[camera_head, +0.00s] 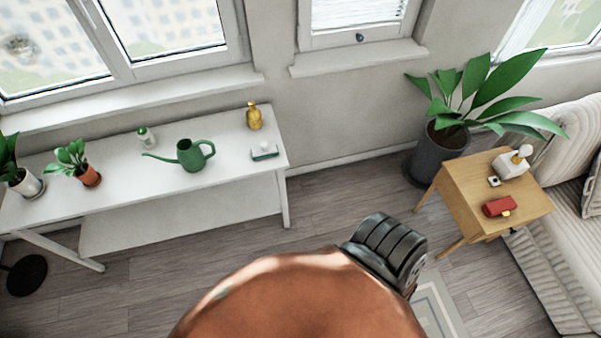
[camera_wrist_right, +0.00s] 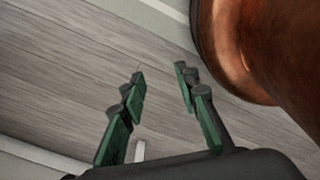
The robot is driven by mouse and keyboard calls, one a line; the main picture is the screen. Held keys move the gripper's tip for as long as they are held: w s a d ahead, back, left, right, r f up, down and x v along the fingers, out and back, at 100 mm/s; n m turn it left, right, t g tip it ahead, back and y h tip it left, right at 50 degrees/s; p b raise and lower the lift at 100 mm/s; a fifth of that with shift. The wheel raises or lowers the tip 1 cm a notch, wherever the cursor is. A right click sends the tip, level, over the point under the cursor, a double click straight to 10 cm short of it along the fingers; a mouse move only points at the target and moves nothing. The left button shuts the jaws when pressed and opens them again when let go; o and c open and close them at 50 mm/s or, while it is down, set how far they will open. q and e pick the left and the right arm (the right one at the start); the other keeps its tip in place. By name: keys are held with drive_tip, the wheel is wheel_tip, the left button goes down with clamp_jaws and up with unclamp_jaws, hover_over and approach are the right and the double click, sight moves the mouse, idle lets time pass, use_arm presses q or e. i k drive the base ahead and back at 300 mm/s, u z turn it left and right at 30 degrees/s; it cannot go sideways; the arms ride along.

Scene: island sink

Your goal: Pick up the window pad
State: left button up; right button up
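A small flat pad with a dark green base and a white top, which looks like the window pad (camera_head: 264,152), lies near the right end of the white table (camera_head: 225,185). In the right wrist view, my right gripper (camera_wrist_right: 160,72) is open, with its green-lined fingers apart. Nothing is between them and grey floorboards show beyond. The pad is not visible in that view. I cannot make out the right gripper's fingers in the head view. My left gripper is not in view.
A green watering can (camera_head: 192,154), a yellow bottle (camera_head: 254,116), a small green-and-white bottle (camera_head: 146,137) and potted plants (camera_head: 88,174) share the tabletop. At right are a large plant pot (camera_head: 438,152), a wooden side table (camera_head: 478,180) and a sofa (camera_head: 570,250). Floor before the white table shows clear.

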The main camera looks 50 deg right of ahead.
sight(265, 150)
drive_tip(key=k, duration=0.4)
drive_tip(key=z, duration=0.75)
